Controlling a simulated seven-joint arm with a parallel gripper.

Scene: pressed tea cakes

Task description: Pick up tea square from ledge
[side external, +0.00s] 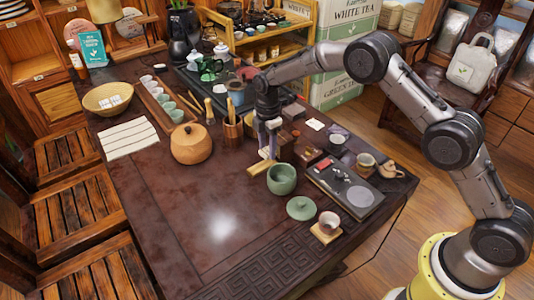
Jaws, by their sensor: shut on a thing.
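My gripper (268,154) points straight down near the middle of the dark table, with its pale fingers just above a small light wooden ledge (257,170). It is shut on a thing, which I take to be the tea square. The tea square is too small and too covered by the fingers to make out. I cannot tell whether it still touches the ledge.
A green lidless pot (281,180) stands close at the right, with its lid (301,208) in front. A round wooden jar (191,144) and a tool holder (233,132) are at the left. A dark tray (332,181) lies right. The table's front left is clear.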

